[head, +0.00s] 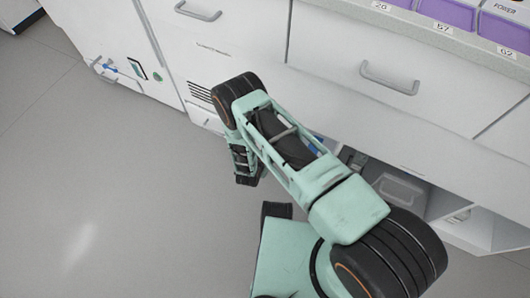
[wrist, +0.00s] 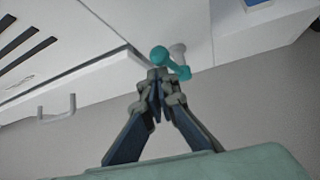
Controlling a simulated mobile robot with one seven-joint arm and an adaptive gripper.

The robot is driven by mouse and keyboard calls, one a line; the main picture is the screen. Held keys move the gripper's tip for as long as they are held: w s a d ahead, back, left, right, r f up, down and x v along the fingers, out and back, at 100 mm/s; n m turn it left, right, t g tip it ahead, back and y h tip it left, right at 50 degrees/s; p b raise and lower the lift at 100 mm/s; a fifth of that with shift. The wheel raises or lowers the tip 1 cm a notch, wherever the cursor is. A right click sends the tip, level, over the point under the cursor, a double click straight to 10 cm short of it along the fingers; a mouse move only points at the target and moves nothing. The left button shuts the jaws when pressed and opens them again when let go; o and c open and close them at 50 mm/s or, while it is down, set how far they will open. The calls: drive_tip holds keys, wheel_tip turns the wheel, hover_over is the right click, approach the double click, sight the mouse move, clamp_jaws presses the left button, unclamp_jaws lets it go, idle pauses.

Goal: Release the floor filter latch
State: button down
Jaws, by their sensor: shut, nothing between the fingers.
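In the wrist view, a teal lever with a round knob (wrist: 170,61), apparently the floor filter latch, is at the lower edge of a white cabinet. A short pale peg stands beside its right end. My gripper (wrist: 158,76) is shut, with its fingertips just below the lever and overlapping its lower edge in the picture. I cannot tell whether they touch it. Nothing shows between the fingers. In the head view, my arm covers the area around the latch, and the latch and fingertips cannot be made out.
White cabinets with a drawer handle (head: 390,78) run along the back. Black vent slots (head: 200,94) are beside my arm. An open lower shelf holds a clear bin (head: 402,190). A blue-handled fitting (head: 108,68) is at the far left. The grey floor (head: 100,190) at left is clear.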

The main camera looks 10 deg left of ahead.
drive_tip(key=shift+s+d+r, duration=0.15)
drive_tip(key=shift+d, duration=0.8)
drive_tip(key=shift+d, duration=0.1)
